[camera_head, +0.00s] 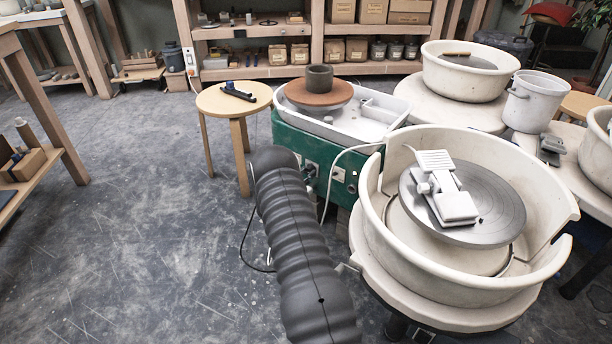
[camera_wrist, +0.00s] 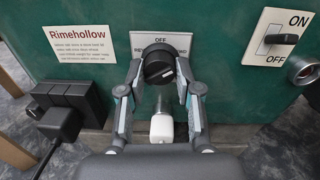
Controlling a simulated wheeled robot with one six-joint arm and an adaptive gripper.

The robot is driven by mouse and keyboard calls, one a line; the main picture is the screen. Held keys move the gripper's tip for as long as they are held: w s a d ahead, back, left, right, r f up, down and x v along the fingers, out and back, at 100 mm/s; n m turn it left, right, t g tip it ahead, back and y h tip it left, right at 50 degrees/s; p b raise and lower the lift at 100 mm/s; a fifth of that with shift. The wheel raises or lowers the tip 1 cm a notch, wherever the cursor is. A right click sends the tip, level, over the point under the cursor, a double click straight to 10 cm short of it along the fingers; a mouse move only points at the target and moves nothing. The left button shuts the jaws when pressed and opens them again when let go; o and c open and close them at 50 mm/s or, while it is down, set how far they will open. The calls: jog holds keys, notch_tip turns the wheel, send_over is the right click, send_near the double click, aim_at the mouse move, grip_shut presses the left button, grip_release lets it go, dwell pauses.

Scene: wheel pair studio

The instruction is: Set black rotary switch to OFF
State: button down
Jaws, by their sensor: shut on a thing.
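The black rotary switch (camera_wrist: 158,60) is a round knob on a green panel, on a white plate (camera_wrist: 176,39). The plate reads OFF above the knob and has partly covered lettering to its left and right. A small pale mark shows on the knob's lower right face. My gripper (camera_wrist: 159,70) has one finger on each side of the knob and is shut on it. In the head view, my dark arm reaches to the green wheel housing (camera_head: 350,186), and my gripper and the knob are hidden.
An ON/OFF plate with a black lever (camera_wrist: 281,39) is at right, above a round metal fitting (camera_wrist: 303,70). A white connector (camera_wrist: 161,127) sits below the knob. Black plugs (camera_wrist: 60,123) are at left. A stool (camera_head: 232,100) and a white wheel basin (camera_head: 440,262) flank the housing.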

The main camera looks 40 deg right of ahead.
jog(key=n+b, duration=0.2)
jog(key=n, duration=0.8)
jog(key=shift+r+n+b, duration=0.15)
jog(key=shift+n+b, duration=0.25)
dwell(0.5)
jog(key=c, duration=0.8)
grip_release()
jog(key=v, duration=1.2)
jog(key=shift+w+r, duration=0.15)
jog(key=shift+r, duration=0.1)
